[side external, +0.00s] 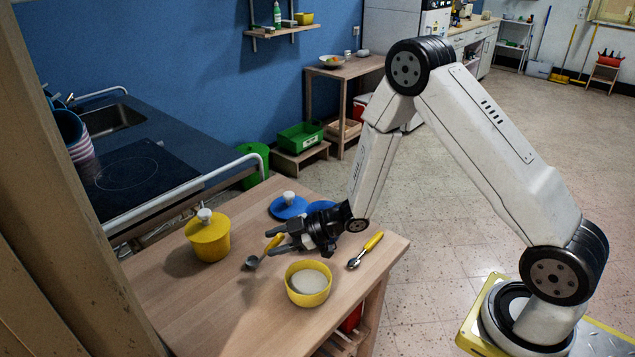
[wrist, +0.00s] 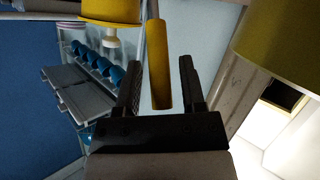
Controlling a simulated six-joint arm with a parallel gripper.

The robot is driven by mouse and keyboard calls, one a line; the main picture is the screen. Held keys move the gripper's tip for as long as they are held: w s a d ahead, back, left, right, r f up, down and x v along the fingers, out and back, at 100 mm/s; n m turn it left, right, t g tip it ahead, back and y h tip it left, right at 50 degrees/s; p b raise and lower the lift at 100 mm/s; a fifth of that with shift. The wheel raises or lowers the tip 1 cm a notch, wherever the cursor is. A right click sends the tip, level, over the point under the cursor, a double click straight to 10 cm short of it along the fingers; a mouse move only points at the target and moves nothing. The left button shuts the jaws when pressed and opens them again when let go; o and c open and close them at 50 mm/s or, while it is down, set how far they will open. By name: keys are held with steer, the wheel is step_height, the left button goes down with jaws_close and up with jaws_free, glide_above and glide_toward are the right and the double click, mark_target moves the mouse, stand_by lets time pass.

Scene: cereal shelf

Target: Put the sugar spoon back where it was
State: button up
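A spoon with a yellow handle and grey bowl (side external: 253,262) is at my gripper (side external: 272,238), left of the yellow bowl (side external: 308,299). In the wrist view its yellow handle (wrist: 159,65) lies between my two fingers (wrist: 160,75), with a gap on each side. My gripper is open and reaches in roughly level. I cannot tell whether the spoon touches the table. The yellow bowl holds something pale. A second yellow-handled spoon (side external: 366,250) lies on the table right of the bowl. Which one is the sugar spoon is not marked.
A yellow lidded pot (side external: 209,241) stands on the left of the wooden table (side external: 190,310). A blue lid with a white knob (side external: 287,207) and another blue round thing (side external: 320,207) lie at the back. The table's front left is clear. A dark counter (side external: 150,170) stands behind.

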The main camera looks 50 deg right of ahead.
steer(key=shift+r, duration=0.2)
stand_by(0.3)
steer(key=v, duration=1.2)
steer(key=shift+w, duration=0.1)
stand_by(0.4)
steer(key=s+r+m+g+h, duration=0.3)
steer(key=s+m+g+h, duration=0.4)
steer(key=s+m+h, duration=0.2)
steer(key=s+m, duration=0.2)
steer(key=m, duration=0.1)
steer(key=shift+s+a+r+m+h, duration=0.2)
steer(key=shift+a+r+m+h, duration=0.1)
steer(key=shift+a+h, duration=0.1)
